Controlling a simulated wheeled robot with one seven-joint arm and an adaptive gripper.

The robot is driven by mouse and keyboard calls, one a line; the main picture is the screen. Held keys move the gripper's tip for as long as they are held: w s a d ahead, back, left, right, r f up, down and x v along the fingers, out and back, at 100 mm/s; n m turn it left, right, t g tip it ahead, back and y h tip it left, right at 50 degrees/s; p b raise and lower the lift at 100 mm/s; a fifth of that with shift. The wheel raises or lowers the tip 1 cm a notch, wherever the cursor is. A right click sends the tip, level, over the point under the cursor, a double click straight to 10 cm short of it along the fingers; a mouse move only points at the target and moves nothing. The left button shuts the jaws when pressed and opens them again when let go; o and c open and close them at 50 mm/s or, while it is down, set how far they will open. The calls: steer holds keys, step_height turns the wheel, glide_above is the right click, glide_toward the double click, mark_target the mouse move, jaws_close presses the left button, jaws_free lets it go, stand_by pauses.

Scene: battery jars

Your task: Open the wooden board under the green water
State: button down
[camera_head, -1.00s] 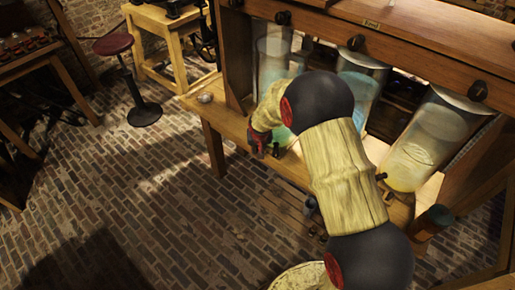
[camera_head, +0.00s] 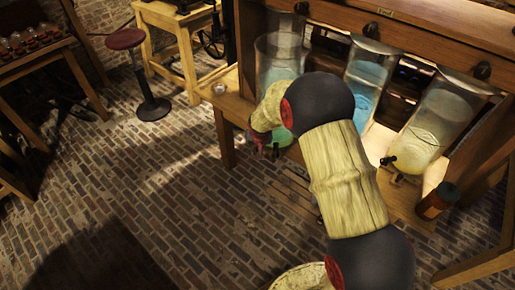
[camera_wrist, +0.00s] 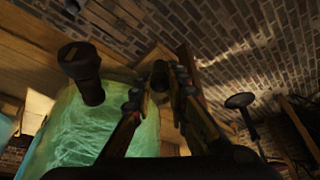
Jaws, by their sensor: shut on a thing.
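The green water shows in a glass jar (camera_wrist: 95,135) in the wrist view, to the left of my gripper (camera_wrist: 159,88). In the head view my arm hides most of that jar, and a strip of green (camera_head: 283,137) shows beneath the arm. My gripper, small and dark in the head view (camera_head: 276,147), is at the bench's front edge. It is shut on a dark round knob (camera_wrist: 160,74). The wooden board behind the knob is mostly hidden, and I cannot tell how far it stands open. A black tap (camera_wrist: 80,68) sticks out beside the gripper.
A jar of blue water (camera_head: 366,82) and a jar of yellowish water (camera_head: 427,128) stand to the right on the wooden bench (camera_head: 232,107). A brown bottle (camera_head: 437,200) stands at its right end. A red stool (camera_head: 125,39) is at left. The brick floor (camera_head: 190,190) in front is clear.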

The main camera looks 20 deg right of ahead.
steer(key=c, duration=1.7)
jaws_free()
steer(key=shift+c, duration=0.2)
steer(key=shift+o, duration=0.3)
steer(key=v, duration=1.2)
